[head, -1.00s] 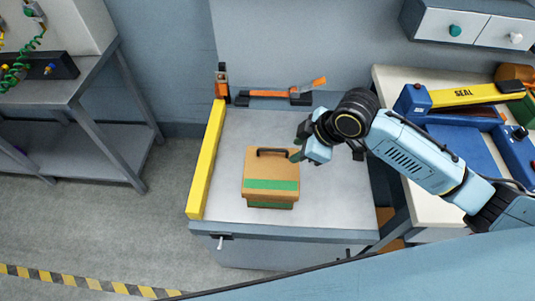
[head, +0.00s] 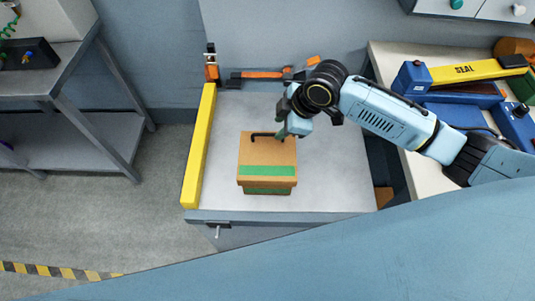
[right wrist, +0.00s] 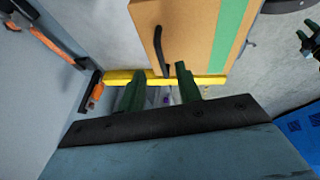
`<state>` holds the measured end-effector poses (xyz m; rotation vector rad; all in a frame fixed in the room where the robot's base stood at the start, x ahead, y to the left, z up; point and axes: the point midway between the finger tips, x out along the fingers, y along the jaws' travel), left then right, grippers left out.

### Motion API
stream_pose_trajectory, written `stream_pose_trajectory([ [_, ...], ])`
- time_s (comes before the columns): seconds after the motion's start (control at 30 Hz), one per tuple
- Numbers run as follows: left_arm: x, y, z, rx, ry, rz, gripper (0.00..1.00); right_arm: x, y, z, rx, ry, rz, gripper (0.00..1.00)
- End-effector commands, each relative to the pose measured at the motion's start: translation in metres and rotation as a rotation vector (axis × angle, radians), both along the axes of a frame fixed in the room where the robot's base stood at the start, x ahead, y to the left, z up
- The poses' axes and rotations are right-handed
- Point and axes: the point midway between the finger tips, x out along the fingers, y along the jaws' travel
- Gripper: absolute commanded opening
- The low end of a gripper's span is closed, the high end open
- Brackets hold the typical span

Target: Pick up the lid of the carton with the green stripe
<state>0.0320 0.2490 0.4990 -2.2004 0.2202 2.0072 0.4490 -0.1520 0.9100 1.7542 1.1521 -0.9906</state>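The brown carton (head: 267,180) stands closed on the grey table, with a green stripe running over its lid (head: 268,152) and front. A black bar handle (head: 262,135) is on top of the lid near its far edge; it also shows in the right wrist view (right wrist: 158,45). My right gripper (head: 281,133) is at the right end of the handle. In the right wrist view its two dark green fingers (right wrist: 160,70) are apart, with the near end of the handle in line with the gap between them. Contact cannot be told. My left gripper is out of view.
A yellow rail (head: 198,150) runs along the table's left edge. An orange-and-black tool (head: 262,75) lies at the back. A side bench with a blue and yellow sealer (head: 465,70) stands at the right. The table around the carton is clear.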

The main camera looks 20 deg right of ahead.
Motion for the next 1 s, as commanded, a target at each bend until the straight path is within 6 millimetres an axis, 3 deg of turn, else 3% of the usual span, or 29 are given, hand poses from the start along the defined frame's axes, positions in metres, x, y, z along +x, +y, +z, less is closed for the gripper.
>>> stream_pose_trajectory([
  [0.2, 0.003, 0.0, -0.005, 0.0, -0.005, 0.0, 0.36, 0.008, 0.013, -0.031, 0.0, 0.003, -0.001, 0.34],
  [0.53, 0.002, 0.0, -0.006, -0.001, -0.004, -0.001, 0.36, 0.01, 0.015, -0.037, 0.0, 0.001, 0.0, 0.34],
  [0.8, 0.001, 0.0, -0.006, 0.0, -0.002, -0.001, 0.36, 0.01, 0.015, -0.037, 0.0, 0.001, 0.0, 0.0],
  [1.0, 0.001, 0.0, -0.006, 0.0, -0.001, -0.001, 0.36, 0.01, 0.015, -0.037, 0.0, 0.0, 0.0, 0.0],
])
